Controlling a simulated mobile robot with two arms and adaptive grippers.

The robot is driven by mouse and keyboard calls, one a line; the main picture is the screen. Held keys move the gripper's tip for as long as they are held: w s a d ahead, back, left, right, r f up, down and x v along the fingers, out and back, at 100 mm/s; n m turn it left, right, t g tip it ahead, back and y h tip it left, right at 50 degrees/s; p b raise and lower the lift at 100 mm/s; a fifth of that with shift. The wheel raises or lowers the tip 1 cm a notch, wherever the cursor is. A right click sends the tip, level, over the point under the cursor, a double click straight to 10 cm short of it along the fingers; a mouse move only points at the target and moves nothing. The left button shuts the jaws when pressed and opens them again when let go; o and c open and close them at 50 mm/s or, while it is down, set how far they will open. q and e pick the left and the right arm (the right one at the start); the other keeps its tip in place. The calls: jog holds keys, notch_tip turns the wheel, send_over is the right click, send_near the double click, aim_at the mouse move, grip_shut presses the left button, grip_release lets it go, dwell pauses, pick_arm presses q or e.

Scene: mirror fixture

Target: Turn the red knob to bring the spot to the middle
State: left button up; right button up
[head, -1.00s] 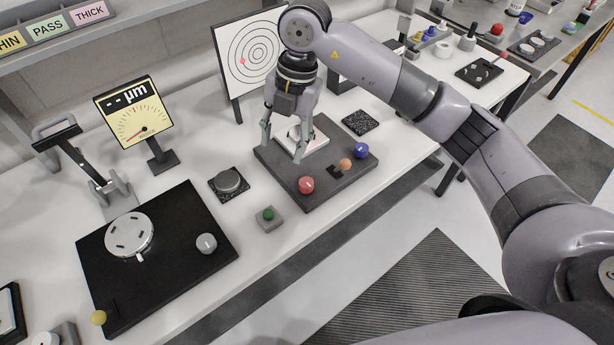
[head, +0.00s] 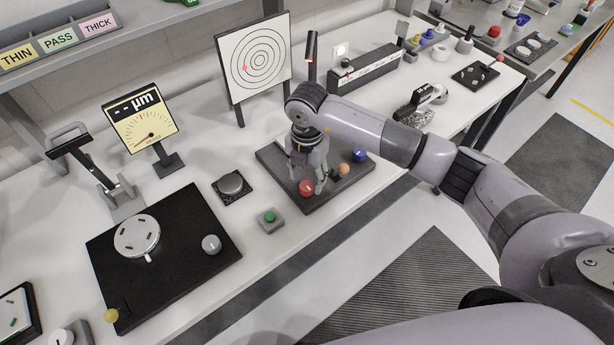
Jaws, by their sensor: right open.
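The red knob (head: 306,189) stands at the front left of a dark grey fixture plate (head: 272,161). My right gripper (head: 308,182) points down over the red knob, its open fingers on either side of it. I cannot tell whether they touch it. A white target board (head: 280,85) with black rings stands behind the plate. The red spot (head: 244,68) is on the board, left of the ring centre. A blue knob (head: 359,154) and an orange knob (head: 343,169) are at the plate's right. My gripper hides most of the mirror area. My left gripper is out of view.
A black tube (head: 311,46) with a red glow stands behind my right arm. A green button box (head: 269,219) and a round grey puck (head: 230,186) lie left of the plate. A gauge display (head: 140,122) stands farther left.

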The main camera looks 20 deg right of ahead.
aim_at(306, 189)
jog(key=shift+f, duration=1.4)
jog(key=shift+c, duration=0.3)
jog(key=c, duration=1.1)
